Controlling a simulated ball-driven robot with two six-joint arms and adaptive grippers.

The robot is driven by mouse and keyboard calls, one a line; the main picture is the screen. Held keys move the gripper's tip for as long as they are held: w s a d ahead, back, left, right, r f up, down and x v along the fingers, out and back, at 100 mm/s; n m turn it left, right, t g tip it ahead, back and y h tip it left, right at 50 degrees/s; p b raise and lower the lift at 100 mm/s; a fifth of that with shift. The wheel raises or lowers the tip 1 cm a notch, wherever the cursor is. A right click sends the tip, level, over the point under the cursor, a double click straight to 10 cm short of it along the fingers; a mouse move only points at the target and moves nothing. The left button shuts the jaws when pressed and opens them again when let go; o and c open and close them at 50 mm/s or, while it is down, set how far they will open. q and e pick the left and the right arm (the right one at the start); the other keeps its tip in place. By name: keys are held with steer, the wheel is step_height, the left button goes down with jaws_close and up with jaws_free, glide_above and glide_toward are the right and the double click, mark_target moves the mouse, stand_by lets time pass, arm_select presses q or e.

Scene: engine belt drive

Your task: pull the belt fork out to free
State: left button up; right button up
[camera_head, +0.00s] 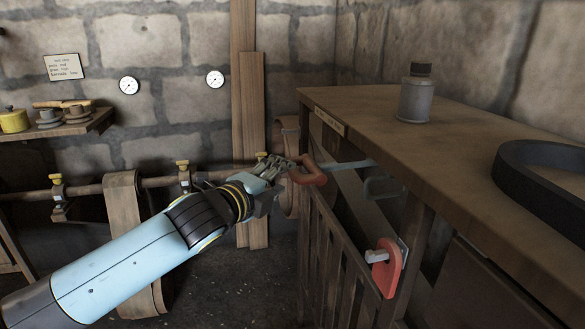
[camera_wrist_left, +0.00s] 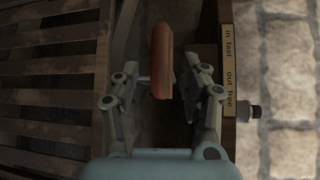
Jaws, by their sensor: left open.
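The belt fork shows as a red-orange handle (camera_head: 311,172) on a pale rod (camera_head: 350,164) that runs in beside the bench. My left gripper (camera_head: 288,168) is at the handle, coming from the left. In the left wrist view the handle (camera_wrist_left: 162,60) stands between the two spread fingers of the left gripper (camera_wrist_left: 164,82). The gripper is open, with a gap visible at least on the right side of the handle. The right gripper is not in view.
A label plate (camera_wrist_left: 229,75) reads "in fast, out free". A wooden bench (camera_head: 365,125) carries a grey bottle (camera_head: 414,99) and a black belt (camera_head: 540,180). Below are a slatted guard (camera_head: 340,265) and a red lever (camera_head: 387,270). A line shaft (camera_head: 85,190) with a belt (camera_head: 125,230) runs behind my arm.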

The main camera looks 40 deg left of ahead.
mark_target(289, 173)
arm_select(q)
steer(key=w, duration=0.4)
steer(key=w+f, duration=0.1)
steer(key=w, duration=0.1)
steer(key=shift+a, duration=0.25)
steer(key=shift+s, duration=0.1)
jaws_close()
